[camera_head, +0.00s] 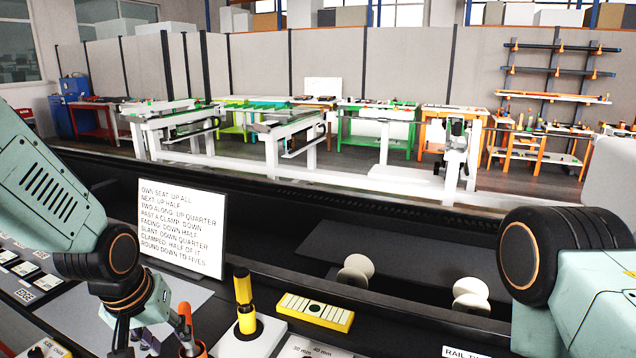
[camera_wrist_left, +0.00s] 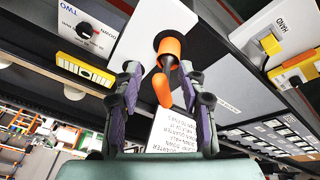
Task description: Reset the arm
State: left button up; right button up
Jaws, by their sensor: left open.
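My left gripper (camera_head: 140,345) hangs at the bottom of the head view, mostly cut off by the frame edge. In the left wrist view its two purple-padded fingers (camera_wrist_left: 162,85) are spread wide with nothing gripped. An orange handle (camera_head: 185,322) stands just right of the gripper in the head view. It shows between and beyond the fingers in the left wrist view (camera_wrist_left: 162,89), with a gap on both sides. My right arm (camera_head: 575,280) comes in from the right; its gripper is out of view.
A white text card (camera_head: 182,232) stands behind the left gripper. A yellow-and-black upright piece (camera_head: 245,300) and a yellow strip (camera_head: 315,312) sit to the right. White spools (camera_head: 356,270) lie beyond. Workbenches (camera_head: 285,130) stand past the dark rack.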

pick_arm(q)
jog(key=s+d+f+m+t+b, duration=0.1)
jog(key=s+f+b, duration=0.25)
jog(key=f, duration=0.65)
jog(key=s+d+f+m+b, duration=0.1)
jog(key=s+f+b, duration=0.3)
jog(key=f, duration=0.6)
jog(key=s+f+g+b, duration=0.4)
jog(key=s+f+b, duration=0.2)
jog(key=s+f, duration=1.1)
jog(key=s, duration=0.5)
jog(key=shift+f+g+y, duration=0.3)
jog(key=shift+f+y, duration=0.1)
